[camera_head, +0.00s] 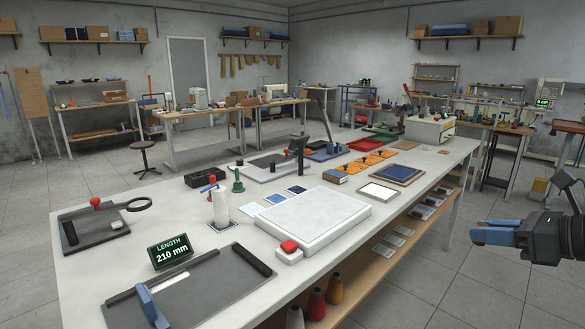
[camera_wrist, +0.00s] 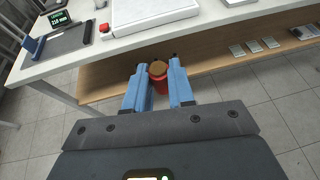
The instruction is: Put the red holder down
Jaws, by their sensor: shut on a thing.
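The red holder (camera_wrist: 160,86) shows in the wrist view between my two blue fingers, with a tan round top at its far end. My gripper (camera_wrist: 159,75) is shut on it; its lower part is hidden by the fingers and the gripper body. In the head view my gripper (camera_head: 478,235) is at the right, out over the floor, apart from the bench; the holder cannot be made out clearly there.
The long white bench (camera_head: 420,185) has a wooden lower shelf (camera_head: 365,257). A white slab (camera_head: 315,220) and a red button (camera_head: 289,246) sit on the bench top.

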